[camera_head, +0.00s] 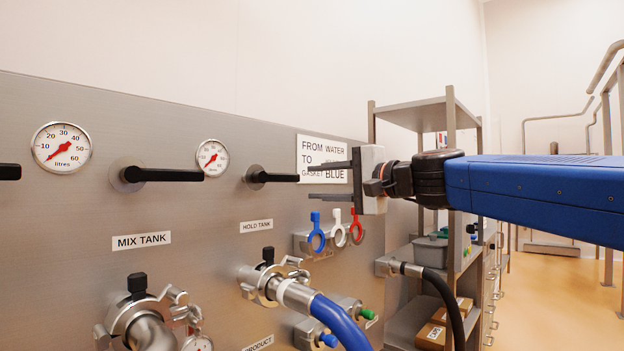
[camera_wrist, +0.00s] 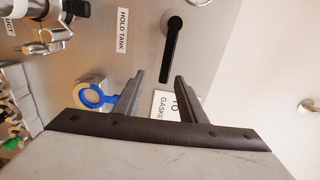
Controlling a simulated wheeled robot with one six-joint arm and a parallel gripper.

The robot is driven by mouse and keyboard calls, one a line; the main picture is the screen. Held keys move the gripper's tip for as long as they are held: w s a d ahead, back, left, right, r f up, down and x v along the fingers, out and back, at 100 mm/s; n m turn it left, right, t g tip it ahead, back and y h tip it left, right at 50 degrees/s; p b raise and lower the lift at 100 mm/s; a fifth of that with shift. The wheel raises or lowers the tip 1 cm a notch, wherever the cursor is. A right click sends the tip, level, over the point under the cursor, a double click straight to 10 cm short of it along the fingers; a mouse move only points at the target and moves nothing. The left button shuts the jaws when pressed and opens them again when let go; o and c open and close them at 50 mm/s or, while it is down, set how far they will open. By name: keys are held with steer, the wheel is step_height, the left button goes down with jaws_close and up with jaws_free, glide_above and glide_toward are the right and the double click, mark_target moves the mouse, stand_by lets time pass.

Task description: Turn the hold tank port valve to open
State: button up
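The hold tank port valve is a black lever (camera_head: 272,177) on the steel panel, above the "HOLD TANK" label (camera_head: 256,226). It lies level, its free end pointing right. My gripper (camera_head: 308,180) is open and empty, its two dark fingers pointing left at the lever's free end, one higher and one lower. In the wrist view the lever (camera_wrist: 171,50) runs from its round hub down toward the gap between my fingertips (camera_wrist: 160,76), its end appearing between them. I cannot tell whether they touch. Below the label, the hold tank port (camera_head: 268,281) has a blue hose (camera_head: 338,322) attached.
A similar lever (camera_head: 160,174) sits to the left above the "MIX TANK" label (camera_head: 141,240). Blue, white and red gasket rings (camera_head: 338,233) hang below my gripper. A printed sign (camera_head: 322,152) is behind the fingers. A shelf rack (camera_head: 450,115) stands right of the panel.

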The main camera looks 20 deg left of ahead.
mark_target(289, 177)
steer(key=shift+r+x, duration=0.25)
steer(key=shift+x, duration=1.45)
steer(key=shift+r+x, duration=0.25)
steer(key=shift+x, duration=1.45)
steer(key=shift+r+x, duration=0.25)
steer(key=shift+x, duration=1.45)
steer(key=shift+s+a, duration=0.1)
steer(key=shift+c, duration=0.4)
jaws_close()
